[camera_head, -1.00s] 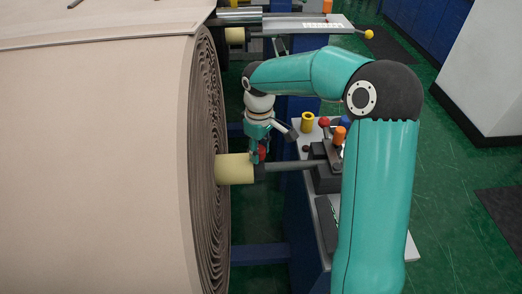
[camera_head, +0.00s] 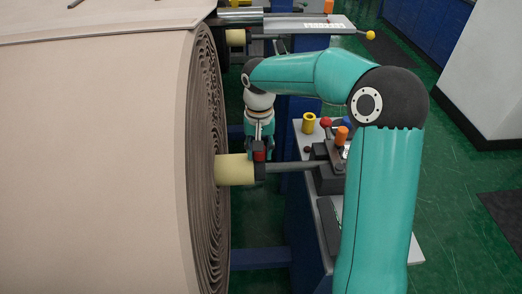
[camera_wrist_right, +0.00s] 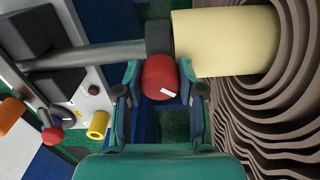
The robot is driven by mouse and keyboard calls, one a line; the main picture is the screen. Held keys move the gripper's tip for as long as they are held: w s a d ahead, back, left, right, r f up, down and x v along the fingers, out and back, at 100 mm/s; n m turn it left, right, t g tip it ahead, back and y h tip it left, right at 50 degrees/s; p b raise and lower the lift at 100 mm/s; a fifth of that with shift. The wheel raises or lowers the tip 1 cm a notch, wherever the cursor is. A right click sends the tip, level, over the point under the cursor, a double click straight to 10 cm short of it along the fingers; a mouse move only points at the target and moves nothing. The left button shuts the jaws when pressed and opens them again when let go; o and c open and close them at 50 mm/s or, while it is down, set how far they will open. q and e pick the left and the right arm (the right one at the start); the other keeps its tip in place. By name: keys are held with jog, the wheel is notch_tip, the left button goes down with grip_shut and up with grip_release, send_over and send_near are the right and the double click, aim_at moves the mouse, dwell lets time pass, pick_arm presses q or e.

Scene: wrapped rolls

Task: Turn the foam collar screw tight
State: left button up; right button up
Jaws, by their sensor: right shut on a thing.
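The foam collar (camera_head: 235,169) is a pale yellow cylinder at the core of the big wrapped roll (camera_head: 110,160); it also shows in the right wrist view (camera_wrist_right: 226,40). A dark ring (camera_wrist_right: 158,38) sits against it on the grey shaft (camera_head: 290,166). The red screw knob (camera_wrist_right: 160,77), with a white mark, stands at this ring; it shows small in the head view (camera_head: 259,155). My right gripper (camera_head: 259,150) comes down from above. Its fingers (camera_wrist_right: 160,82) are shut on the knob, one on each side. My left gripper is not in view.
A grey bench (camera_head: 400,247) holds a dark block (camera_head: 328,176), a yellow ring (camera_head: 308,123), an orange cylinder (camera_head: 341,134) and a red ball knob (camera_head: 326,121). A second shaft with a yellow collar (camera_head: 236,37) lies behind. Green floor (camera_head: 470,255) is free at right.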

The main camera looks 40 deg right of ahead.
jog(key=m, duration=0.4)
jog(key=shift+b, duration=0.35)
jog(key=shift+w+r+m, duration=0.1)
jog(key=shift+m, duration=1.7)
jog(key=o, duration=1.1)
jog(key=shift+o, duration=0.2)
notch_tip(320, 180, up, 12)
